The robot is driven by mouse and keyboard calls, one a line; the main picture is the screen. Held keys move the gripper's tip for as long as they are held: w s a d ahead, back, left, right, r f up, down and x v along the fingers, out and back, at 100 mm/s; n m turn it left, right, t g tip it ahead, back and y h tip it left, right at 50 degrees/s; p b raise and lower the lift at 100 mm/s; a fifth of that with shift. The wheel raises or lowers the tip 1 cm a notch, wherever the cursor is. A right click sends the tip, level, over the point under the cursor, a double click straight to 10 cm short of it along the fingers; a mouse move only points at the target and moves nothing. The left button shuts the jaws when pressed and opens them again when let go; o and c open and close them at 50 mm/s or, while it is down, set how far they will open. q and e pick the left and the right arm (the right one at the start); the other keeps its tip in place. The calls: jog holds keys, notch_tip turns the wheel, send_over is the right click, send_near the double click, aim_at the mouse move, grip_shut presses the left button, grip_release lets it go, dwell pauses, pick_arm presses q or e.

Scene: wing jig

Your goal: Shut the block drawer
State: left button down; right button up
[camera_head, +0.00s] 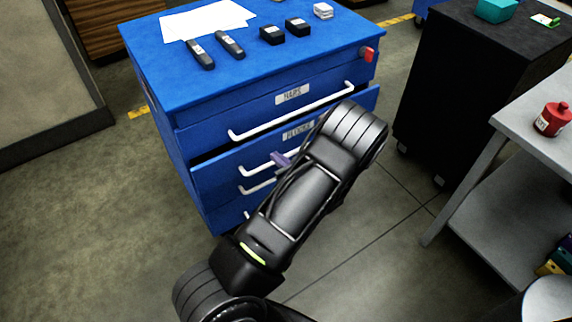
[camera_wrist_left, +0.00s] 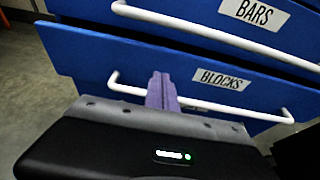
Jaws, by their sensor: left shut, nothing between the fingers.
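The block drawer (camera_head: 225,164), with a blue front and a BLOCKS label, stands somewhat out of the blue cabinet, with a dark gap above its left edge. Its white handle (camera_wrist_left: 215,105) shows in the left wrist view, along with the BLOCKS label (camera_wrist_left: 222,79). My left gripper (camera_head: 281,158) is shut and empty, its purple fingers pointing at the drawer front near the left part of the handle. The fingers (camera_wrist_left: 161,90) overlap the handle in the left wrist view; I cannot tell whether they touch. My arm hides the drawer's right part. My right gripper is not in view.
The BARS drawer (camera_head: 215,133) is above, with its own white handle (camera_head: 290,113). Papers, dark bars and blocks lie on the cabinet top (camera_head: 270,60). A black cabinet (camera_head: 440,90) and a grey table (camera_head: 520,120) stand at the right. Floor is free at the left.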

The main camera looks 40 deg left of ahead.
aim_at(262, 142)
pick_arm(q)
jog(key=x, duration=0.3)
jog(key=r+x, duration=0.1)
jog(key=x, duration=0.1)
jog(key=shift+w+a, duration=0.1)
jog(key=shift+a, duration=0.4)
jog(key=x, duration=0.1)
jog(key=b+x, duration=0.1)
jog(key=x, duration=0.2)
jog(key=shift+a+r, duration=0.25)
jog(key=shift+r, duration=0.1)
jog(key=shift+w+a+r, duration=0.15)
jog(key=shift+a+r, duration=0.1)
jog(key=shift+r, duration=0.15)
